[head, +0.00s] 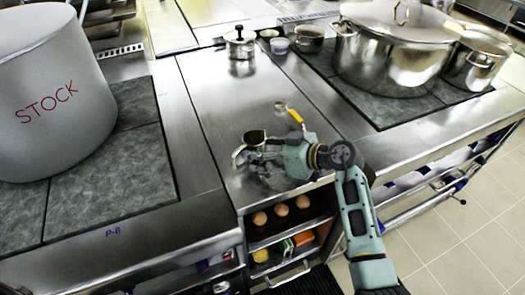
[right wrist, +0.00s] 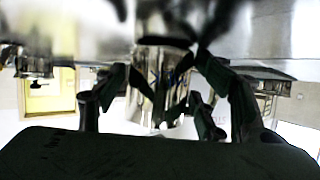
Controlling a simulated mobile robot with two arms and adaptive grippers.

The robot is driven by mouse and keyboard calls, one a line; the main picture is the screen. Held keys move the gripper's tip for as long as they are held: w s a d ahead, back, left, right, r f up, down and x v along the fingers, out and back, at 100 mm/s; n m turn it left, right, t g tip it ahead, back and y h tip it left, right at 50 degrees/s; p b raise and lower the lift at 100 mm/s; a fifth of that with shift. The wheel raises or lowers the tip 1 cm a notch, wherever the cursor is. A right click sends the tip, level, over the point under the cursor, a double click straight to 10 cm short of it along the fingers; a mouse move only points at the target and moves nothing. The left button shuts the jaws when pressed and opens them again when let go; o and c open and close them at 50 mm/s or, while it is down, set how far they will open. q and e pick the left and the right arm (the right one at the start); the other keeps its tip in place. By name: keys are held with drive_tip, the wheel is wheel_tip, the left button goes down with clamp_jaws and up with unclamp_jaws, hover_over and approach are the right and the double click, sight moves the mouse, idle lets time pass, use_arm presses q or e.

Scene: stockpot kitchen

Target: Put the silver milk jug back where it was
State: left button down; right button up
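The silver milk jug (head: 253,138) is near the front of the steel counter (head: 218,100), its dark round opening facing up. My right gripper (head: 262,155) is at the jug, with its fingers on either side of it. In the right wrist view the shiny jug (right wrist: 160,85) lies between the two dark fingers of the gripper (right wrist: 162,75). The fingers are very close to its sides; I cannot tell whether they press on it. The jug's base is close to the counter, but contact is unclear. My left gripper is not in view.
A large STOCK pot (head: 50,95) stands on the left hob. A lidded steel pot (head: 395,50) and a smaller pot (head: 475,62) stand on the right hob. A small lidded pot (head: 240,45) is at the back. A yellow-handled item (head: 295,116) lies behind my gripper. Eggs (head: 281,210) sit on a shelf below.

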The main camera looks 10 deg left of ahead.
drive_tip(key=shift+o, duration=0.5)
drive_tip(key=shift+s+d+f, duration=0.1)
drive_tip(key=shift+s+f, duration=0.15)
drive_tip(key=shift+f, duration=0.8)
drive_tip(key=shift+d, duration=0.1)
drive_tip(key=v, duration=0.3)
drive_tip(key=r+v, duration=0.1)
drive_tip(key=v, duration=0.7)
drive_tip(key=shift+w+a+r, duration=0.3)
drive_tip(key=shift+s+d+r, duration=0.15)
drive_tip(key=shift+d+r, duration=0.2)
drive_tip(key=shift+d, duration=0.1)
drive_tip(key=shift+r, duration=0.1)
